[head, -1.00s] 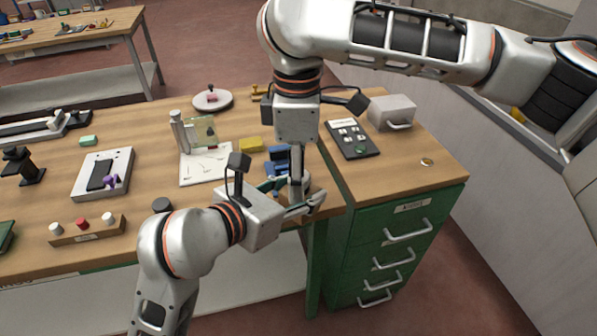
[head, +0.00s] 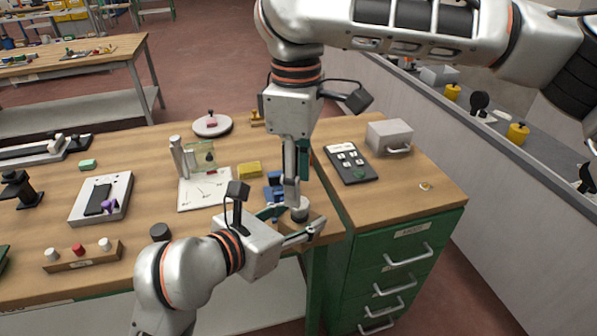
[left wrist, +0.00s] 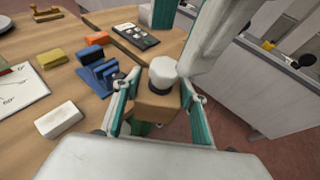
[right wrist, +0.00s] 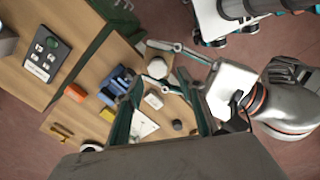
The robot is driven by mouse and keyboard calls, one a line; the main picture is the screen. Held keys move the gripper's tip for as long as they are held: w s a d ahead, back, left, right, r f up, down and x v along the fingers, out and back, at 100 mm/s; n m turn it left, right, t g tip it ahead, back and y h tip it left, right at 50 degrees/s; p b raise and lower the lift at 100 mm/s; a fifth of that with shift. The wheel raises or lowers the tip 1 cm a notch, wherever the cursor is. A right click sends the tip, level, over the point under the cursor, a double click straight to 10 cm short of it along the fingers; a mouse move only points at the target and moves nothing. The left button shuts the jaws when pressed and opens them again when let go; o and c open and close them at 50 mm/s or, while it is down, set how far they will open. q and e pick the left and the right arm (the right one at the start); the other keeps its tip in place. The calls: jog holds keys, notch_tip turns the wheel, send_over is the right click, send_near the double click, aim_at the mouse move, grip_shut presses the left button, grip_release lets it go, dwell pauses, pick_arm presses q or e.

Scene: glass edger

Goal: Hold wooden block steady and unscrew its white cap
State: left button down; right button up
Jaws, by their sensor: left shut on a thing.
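The wooden block (left wrist: 155,106) is tan, with a white cap (left wrist: 163,70) on a dark ring on its upper side. My left gripper (left wrist: 160,90) is shut on the block, one finger on each side, at the bench's front edge. In the head view the cap (head: 300,203) shows above the left gripper (head: 291,222), and fingers partly hide the block. My right gripper (head: 296,190) points down over the cap. In the right wrist view its fingers (right wrist: 161,85) are apart and empty, with the cap (right wrist: 157,68) showing beyond them. The cap is still on the block.
A blue holder (left wrist: 98,72) stands close left of the block, with a white block (left wrist: 58,119) nearby. A yellow block (head: 249,169) and a drawing sheet (head: 205,190) lie further left. A green drawer cabinet (head: 395,260) with a keypad (head: 351,163) stands to the right.

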aim_at(300, 224)
jog(key=m, duration=0.1)
jog(key=r+m, duration=0.1)
jog(key=m, duration=0.1)
jog(key=r+m, duration=0.1)
jog(key=m, duration=0.1)
jog(key=shift+d, duration=0.1)
jog(key=shift+w+r+m, duration=0.1)
jog(key=shift+r+m, duration=0.1)
jog(key=shift+m, duration=0.8)
jog(key=shift+f, duration=0.1)
jog(key=shift+m, duration=0.3)
jog(key=shift+f, duration=3.85)
grip_shut()
jog(key=n, duration=1)
